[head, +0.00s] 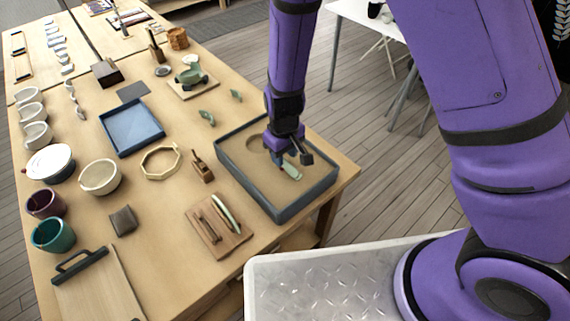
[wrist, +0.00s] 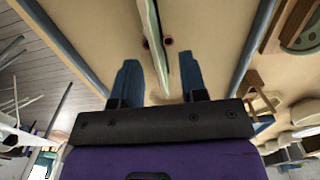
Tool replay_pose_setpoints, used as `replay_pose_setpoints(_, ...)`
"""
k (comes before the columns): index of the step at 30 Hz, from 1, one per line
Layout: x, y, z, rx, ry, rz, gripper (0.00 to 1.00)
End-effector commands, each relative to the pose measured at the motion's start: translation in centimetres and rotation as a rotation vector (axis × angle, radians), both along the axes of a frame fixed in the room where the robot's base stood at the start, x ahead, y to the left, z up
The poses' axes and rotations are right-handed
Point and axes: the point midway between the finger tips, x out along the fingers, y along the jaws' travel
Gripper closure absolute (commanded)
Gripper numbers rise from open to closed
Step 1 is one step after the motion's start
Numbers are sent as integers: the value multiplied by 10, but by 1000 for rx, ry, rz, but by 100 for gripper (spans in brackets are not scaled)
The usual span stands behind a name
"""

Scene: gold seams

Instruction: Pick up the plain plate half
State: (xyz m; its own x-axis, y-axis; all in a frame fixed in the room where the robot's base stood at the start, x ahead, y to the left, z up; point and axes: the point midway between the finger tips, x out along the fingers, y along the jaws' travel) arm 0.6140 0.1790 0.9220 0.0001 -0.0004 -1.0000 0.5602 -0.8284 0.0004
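A pale green-white plate half (head: 291,171) shows at my gripper, over the sand in the grey-blue tray (head: 237,177). In the wrist view the plate half (wrist: 156,45) appears as a thin, edge-on piece running between my two fingers. My gripper (head: 293,161) points down over the tray; in the wrist view its blue fingers (wrist: 160,82) stand apart, with a gap on each side of the piece. Whether the piece stands in the sand is unclear.
A small wooden tool (head: 201,167) stands left of the tray. A pale wooden ring (head: 161,162), a blue tray (head: 133,127) and several bowls and cups lie farther left. The tray's raised walls surround my gripper.

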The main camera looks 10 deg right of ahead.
Motion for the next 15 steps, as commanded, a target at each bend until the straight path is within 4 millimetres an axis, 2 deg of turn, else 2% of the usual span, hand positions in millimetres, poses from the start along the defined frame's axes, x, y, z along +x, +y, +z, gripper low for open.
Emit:
replay_pose_setpoints(6,1,-3,-28,-1,1,-1,61)
replay_pose_setpoints(15,1,-2,-35,0,0,0,61)
